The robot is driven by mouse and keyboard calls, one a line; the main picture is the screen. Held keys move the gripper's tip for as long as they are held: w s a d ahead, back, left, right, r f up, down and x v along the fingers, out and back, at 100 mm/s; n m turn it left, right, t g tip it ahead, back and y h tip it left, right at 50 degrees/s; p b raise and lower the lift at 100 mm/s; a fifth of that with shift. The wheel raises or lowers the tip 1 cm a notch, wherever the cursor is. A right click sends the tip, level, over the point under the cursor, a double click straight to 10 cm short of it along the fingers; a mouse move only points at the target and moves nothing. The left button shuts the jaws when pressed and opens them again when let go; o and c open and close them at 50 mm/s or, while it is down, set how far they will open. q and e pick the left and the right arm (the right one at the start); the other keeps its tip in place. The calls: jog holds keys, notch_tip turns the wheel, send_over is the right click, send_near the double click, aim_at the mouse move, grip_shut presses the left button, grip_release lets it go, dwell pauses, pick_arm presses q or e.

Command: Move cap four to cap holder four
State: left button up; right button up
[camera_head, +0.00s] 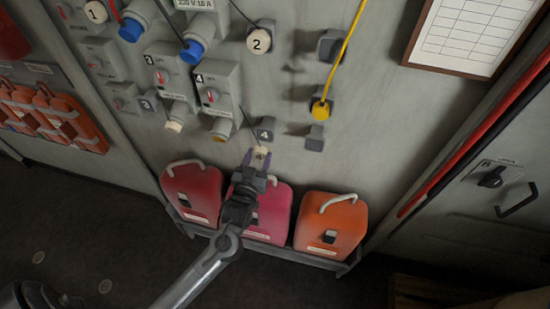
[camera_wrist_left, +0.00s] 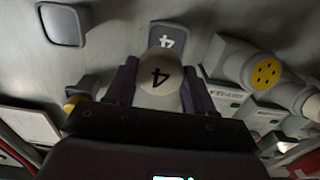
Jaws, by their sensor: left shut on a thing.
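Cap four is a cream round cap (camera_head: 261,152) marked 4, below the grey cap holder four (camera_head: 265,134) on the wall in the head view. My left gripper (camera_head: 259,158) is shut on the cap, its fingers on either side. In the left wrist view the cap (camera_wrist_left: 160,72) sits between the fingertips of the gripper (camera_wrist_left: 158,84). Holder four (camera_wrist_left: 168,35) shows just beyond it, partly hidden by the cap. I cannot tell whether cap and holder touch. My right gripper is not in view.
Socket box four (camera_head: 218,90) has an open yellow-faced socket (camera_head: 220,130), also in the wrist view (camera_wrist_left: 265,72). Cap two (camera_head: 259,40) and a yellow cap on a yellow cord (camera_head: 320,109) are on the wall. Red, pink and orange canisters (camera_head: 331,222) stand below.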

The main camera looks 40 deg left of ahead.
aim_at(264, 135)
pick_arm(q)
jog(key=shift+a+f+b, duration=0.1)
jog(key=shift+a+b, duration=0.25)
jog(key=shift+a, duration=0.35)
jog(key=shift+w+a+b, duration=0.1)
jog(key=shift+w+b, duration=0.3)
jog(key=shift+w, duration=0.2)
jog(key=shift+b+x, duration=0.5)
jog(key=shift+x, duration=0.5)
jog(key=shift+b+x, duration=0.4)
jog(key=shift+x, duration=0.45)
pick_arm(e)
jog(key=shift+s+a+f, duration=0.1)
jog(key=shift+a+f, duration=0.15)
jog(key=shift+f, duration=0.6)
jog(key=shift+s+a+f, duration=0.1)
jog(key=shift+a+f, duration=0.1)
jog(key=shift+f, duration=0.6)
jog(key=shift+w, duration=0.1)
pick_arm(q)
jog(key=shift+p, duration=0.3)
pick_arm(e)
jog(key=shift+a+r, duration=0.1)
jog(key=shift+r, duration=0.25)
pick_arm(q)
jog(key=shift+p, duration=0.3)
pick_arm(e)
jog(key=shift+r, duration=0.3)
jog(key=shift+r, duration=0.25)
